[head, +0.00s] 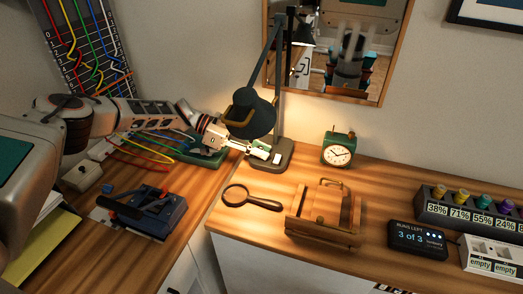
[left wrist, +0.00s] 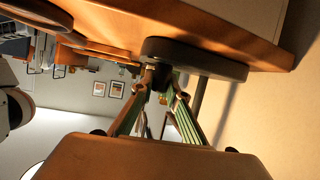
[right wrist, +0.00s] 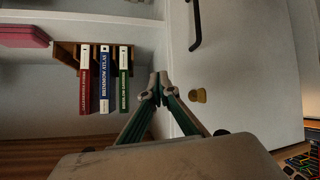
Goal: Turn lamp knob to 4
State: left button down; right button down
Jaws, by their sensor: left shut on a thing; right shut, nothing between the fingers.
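The dark desk lamp (head: 262,62) stands at the back of the desk, its shade (head: 250,114) lit and hanging left of the post. Its base (head: 284,163) carries a small pale patch; I cannot read any marks on it. My left gripper (head: 268,152) reaches in under the shade to the base. In the left wrist view the fingertips (left wrist: 160,82) are closed on a small dark knob (left wrist: 158,74) at the edge of the lamp base (left wrist: 195,57). The knob's setting is not readable. My right gripper (right wrist: 155,90) is shut and empty, away from the lamp.
A display box (head: 417,240) is to the right. Cables and a blue device (head: 148,210) lie left. Books (right wrist: 104,80) and a cabinet knob (right wrist: 198,96) are near my right gripper.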

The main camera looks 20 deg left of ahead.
pick_arm(q)
jog(key=shift+a+f, duration=0.35)
jog(key=shift+f, duration=0.15)
jog(key=c, duration=2)
grip_release()
jog(key=shift+o, duration=0.2)
pick_arm(e)
jog(key=shift+s+a+f, duration=0.15)
jog(key=shift+a, duration=0.15)
pick_arm(q)
jog(key=shift+d+r, duration=0.1)
pick_arm(e)
jog(key=shift+s, duration=0.1)
pick_arm(q)
jog(key=shift+d+r, duration=0.1)
jog(key=shift+r, duration=0.1)
jog(key=shift+a+r, duration=0.15)
jog(key=shift+a, duration=0.2)
jog(key=v, duration=1.1)
pick_arm(e)
jog(key=shift+d, duration=0.15)
pick_arm(q)
jog(key=shift+s, duration=0.1)
